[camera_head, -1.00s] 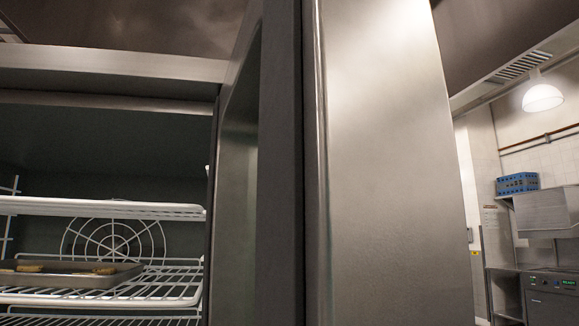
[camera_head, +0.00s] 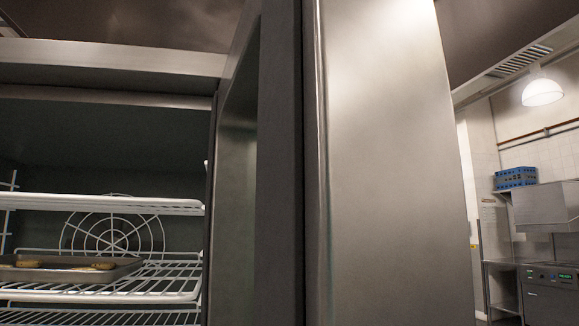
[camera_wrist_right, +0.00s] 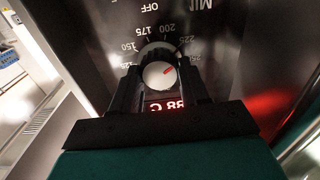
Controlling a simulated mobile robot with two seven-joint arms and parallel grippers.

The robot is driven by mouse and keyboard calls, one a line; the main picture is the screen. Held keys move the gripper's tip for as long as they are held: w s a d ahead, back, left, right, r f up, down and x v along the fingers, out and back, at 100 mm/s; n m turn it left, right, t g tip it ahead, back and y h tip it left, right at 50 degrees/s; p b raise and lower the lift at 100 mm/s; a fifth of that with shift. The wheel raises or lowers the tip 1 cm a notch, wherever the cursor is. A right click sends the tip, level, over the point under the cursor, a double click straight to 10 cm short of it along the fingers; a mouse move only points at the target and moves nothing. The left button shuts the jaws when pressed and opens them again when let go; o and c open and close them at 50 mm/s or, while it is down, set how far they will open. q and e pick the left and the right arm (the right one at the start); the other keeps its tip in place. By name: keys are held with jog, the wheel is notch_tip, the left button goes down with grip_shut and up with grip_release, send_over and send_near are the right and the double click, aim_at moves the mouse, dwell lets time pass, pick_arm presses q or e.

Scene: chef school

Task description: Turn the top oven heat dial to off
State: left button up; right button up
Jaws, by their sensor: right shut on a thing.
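The heat dial (camera_wrist_right: 158,74) is a round pale knob with a red mark, on a dark panel in the right wrist view. Numbers such as 150, 175, 200 and 225 ring it and appear upside down. The word OFF (camera_wrist_right: 151,7) shows above it in the picture. My right gripper (camera_wrist_right: 160,78) is shut on the dial, one black finger on each side. A red lit display (camera_wrist_right: 168,105) sits just below the dial in the picture, partly covered by the gripper. My left gripper is in neither view. The head view does not show the dial.
A large steel door (camera_head: 390,170) fills the middle. A blue crate (camera_head: 515,178) and steel equipment (camera_head: 551,290) stand far right.

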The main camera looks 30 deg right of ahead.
jog(key=shift+c, duration=0.7)
jog(key=shift+n, duration=0.3)
jog(key=m, duration=3)
jog(key=shift+f, duration=0.4)
dwell(0.7)
